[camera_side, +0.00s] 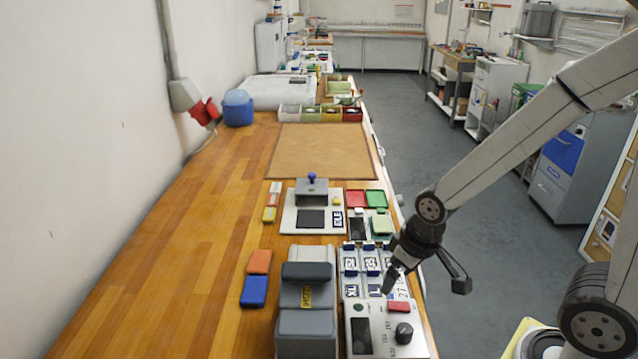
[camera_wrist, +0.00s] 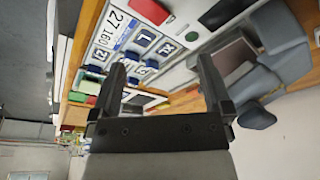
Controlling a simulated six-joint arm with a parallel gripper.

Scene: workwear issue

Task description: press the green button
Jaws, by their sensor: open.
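A pale control box (camera_side: 381,350) stands at the near right of the bench in the side view. A small round green button (camera_side: 358,308) sits on its top, left of a larger red button (camera_side: 399,306). In the wrist view the green button (camera_wrist: 192,36) looks like a dark green disc, between the red button (camera_wrist: 150,10) and a dark screen (camera_wrist: 220,12). My gripper (camera_side: 425,287) is open and empty, above the bench's right edge near the box's far end. In the wrist view its spread fingers (camera_wrist: 160,70) are apart from the green button.
The box also carries a black knob (camera_side: 404,332). A grey machine (camera_side: 306,325) stands close on its left. Labelled compartments (camera_side: 371,262) lie just beyond it. Farther back are a stamp-like press (camera_side: 312,197) and a brown mat (camera_side: 322,150). The bench's left side is largely clear.

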